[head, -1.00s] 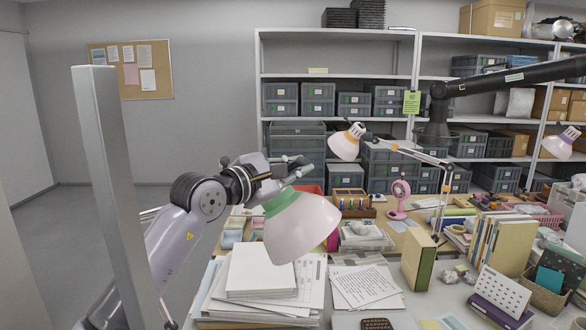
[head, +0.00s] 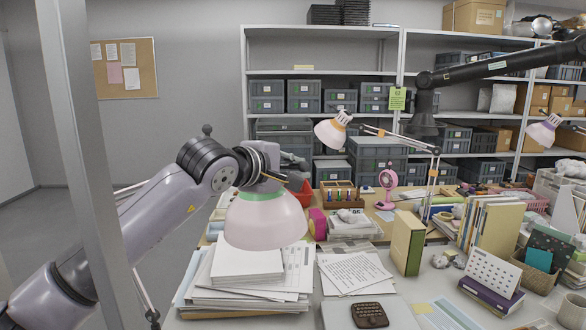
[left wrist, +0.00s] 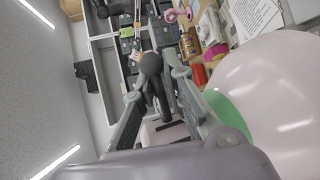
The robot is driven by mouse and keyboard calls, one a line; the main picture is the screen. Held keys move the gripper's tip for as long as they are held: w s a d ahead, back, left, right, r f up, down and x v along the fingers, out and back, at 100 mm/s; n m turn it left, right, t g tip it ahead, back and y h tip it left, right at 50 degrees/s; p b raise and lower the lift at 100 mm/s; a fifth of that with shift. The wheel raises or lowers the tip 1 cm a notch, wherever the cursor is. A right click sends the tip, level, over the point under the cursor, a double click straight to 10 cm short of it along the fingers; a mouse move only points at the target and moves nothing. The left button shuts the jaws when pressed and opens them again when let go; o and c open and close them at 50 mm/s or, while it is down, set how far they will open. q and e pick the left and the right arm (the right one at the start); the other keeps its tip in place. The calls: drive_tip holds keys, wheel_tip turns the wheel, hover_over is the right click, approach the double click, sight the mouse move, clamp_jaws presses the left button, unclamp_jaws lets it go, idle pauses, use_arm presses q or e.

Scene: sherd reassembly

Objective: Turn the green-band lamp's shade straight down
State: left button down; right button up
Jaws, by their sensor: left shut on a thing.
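The green-band lamp's shade (head: 264,222) is pale pink with a green band (head: 262,195) near its top. It hangs over the paper stacks with its rim almost level and its opening facing down. My left gripper (head: 287,180) is at the top of the shade, partly hidden behind my wrist. In the left wrist view its two fingers (left wrist: 165,118) are shut on a dark lamp part (left wrist: 152,78), and the pink shade (left wrist: 275,95) and green band (left wrist: 228,112) fill the right side. The exact contact is hard to see. My right gripper is not in view.
Paper stacks (head: 247,268) lie below the shade. A grey post (head: 88,165) stands at left. Another lamp (head: 333,131), a pink fan (head: 388,185), a green book (head: 408,243) and a black jointed arm (head: 500,66) stand to the right. Shelves with bins line the back.

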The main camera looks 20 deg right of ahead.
use_arm(q)
drive_tip(key=shift+f, duration=0.2)
idle(0.3)
drive_tip(key=c, duration=1.7)
unclamp_jaws()
drive_tip(key=shift+a, duration=0.1)
drive_tip(key=shift+r, duration=0.1)
drive_tip(key=v, duration=1.2)
